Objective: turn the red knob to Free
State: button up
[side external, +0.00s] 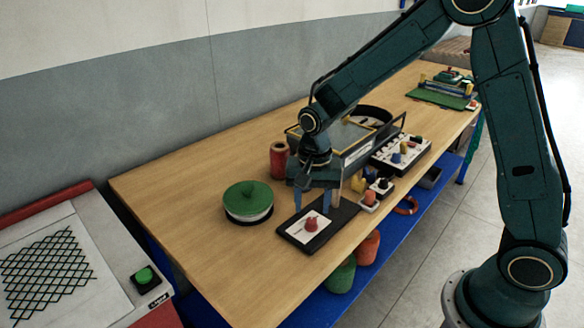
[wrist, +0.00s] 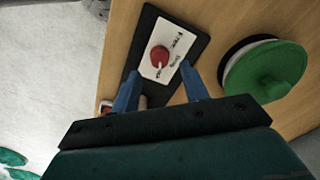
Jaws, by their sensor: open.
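The red knob (side external: 311,224) sits on a white label plate on a black board (side external: 338,229) near the front edge of the wooden table. In the wrist view the red knob (wrist: 159,56) has a pale pointer directed down towards one of the printed words; the words are too small to read surely. My gripper (side external: 313,205) is above the board, just behind the knob in the side view. In the wrist view its two blue fingers (wrist: 161,85) are apart, with nothing between them, and the knob lies just beyond the tips.
A green-lidded round container (side external: 248,202) stands left of the board. A red spool (side external: 279,160), a glass-fronted box (side external: 345,134) and a tray of coloured pieces (side external: 402,152) stand behind. Small coloured blocks (side external: 370,197) lie right of the board. The left table area is clear.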

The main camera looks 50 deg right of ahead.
aim_at(312, 220)
jog(key=shift+f, duration=2.05)
jog(key=shift+c, duration=0.3)
grip_shut()
